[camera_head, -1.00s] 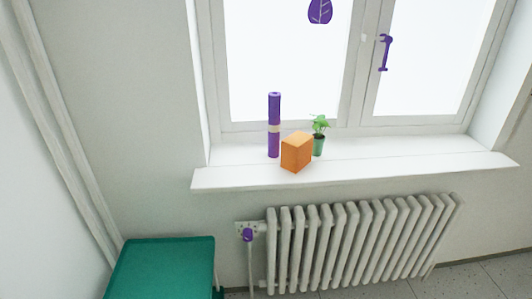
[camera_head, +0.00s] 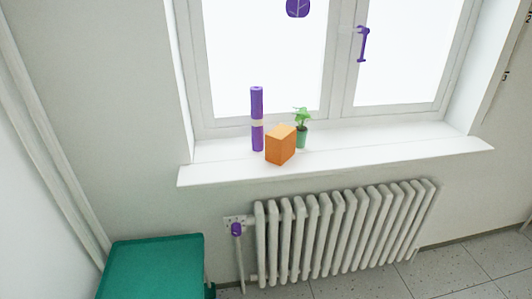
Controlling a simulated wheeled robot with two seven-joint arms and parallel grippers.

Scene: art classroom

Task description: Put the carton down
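An orange box-shaped carton (camera_head: 281,146) stands upright on the white window sill (camera_head: 340,160), near its front edge. A purple roll with a pale band (camera_head: 257,120) stands behind it to the left. A small green potted plant (camera_head: 302,130) stands behind it to the right. Neither of my grippers shows in the head view, and nothing is seen holding the carton.
A white radiator (camera_head: 345,232) is on the wall below the sill, with a purple valve knob (camera_head: 236,229) at its left. A teal-topped table or stool (camera_head: 152,268) stands at the lower left. The right part of the sill is clear.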

